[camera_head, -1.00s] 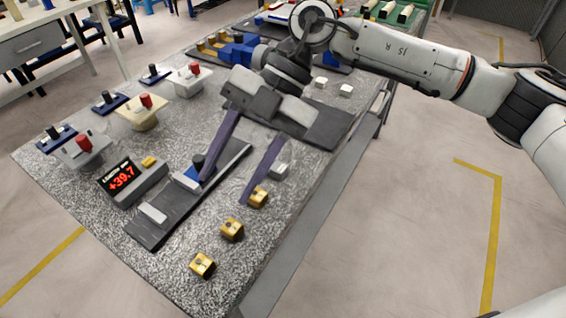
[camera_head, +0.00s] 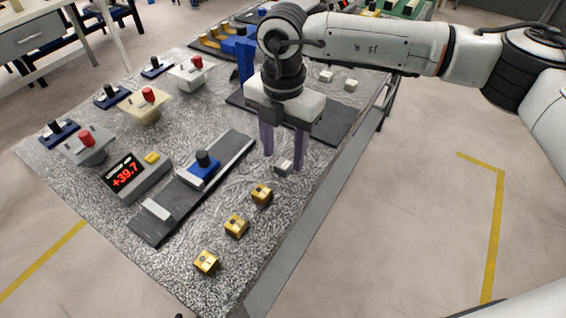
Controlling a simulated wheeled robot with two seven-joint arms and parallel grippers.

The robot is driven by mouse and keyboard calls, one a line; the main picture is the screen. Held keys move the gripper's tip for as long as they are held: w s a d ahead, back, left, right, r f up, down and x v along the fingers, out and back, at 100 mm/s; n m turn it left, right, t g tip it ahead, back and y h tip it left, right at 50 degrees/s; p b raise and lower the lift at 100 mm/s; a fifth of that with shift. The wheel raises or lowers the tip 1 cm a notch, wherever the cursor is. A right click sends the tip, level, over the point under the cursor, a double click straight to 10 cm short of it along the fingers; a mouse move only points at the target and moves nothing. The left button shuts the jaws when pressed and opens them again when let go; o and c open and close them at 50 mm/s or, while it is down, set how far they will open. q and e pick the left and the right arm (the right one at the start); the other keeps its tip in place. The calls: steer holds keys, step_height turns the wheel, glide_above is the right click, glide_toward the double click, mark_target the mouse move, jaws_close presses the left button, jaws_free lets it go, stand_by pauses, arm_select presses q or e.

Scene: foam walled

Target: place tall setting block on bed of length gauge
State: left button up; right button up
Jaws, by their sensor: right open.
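The length gauge has a dark bed (camera_head: 228,160) lying diagonally on the speckled table. A pale end block (camera_head: 156,209) sits at its near end, and a blue slide (camera_head: 204,173) with a black knob stands farther along. Its display (camera_head: 125,173) reads +39.7 in red. A small light grey metal block (camera_head: 284,167), probably the setting block, stands on the table right of the bed. My right gripper (camera_head: 283,160) points down over it, open, with its purple fingers on either side of the block; contact cannot be told. My left gripper is not in view.
Several brass blocks (camera_head: 236,225) stand in a row near the right table edge. Fixtures with red knobs (camera_head: 150,97) and blue bases with black knobs line the left side. A dark mat (camera_head: 335,118) lies behind my gripper. Small white blocks (camera_head: 326,76) stand farther back.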

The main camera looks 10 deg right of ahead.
mark_target(283, 167)
steer(key=shift+f, duration=1.25)
steer(key=shift+a, duration=0.1)
jaws_close()
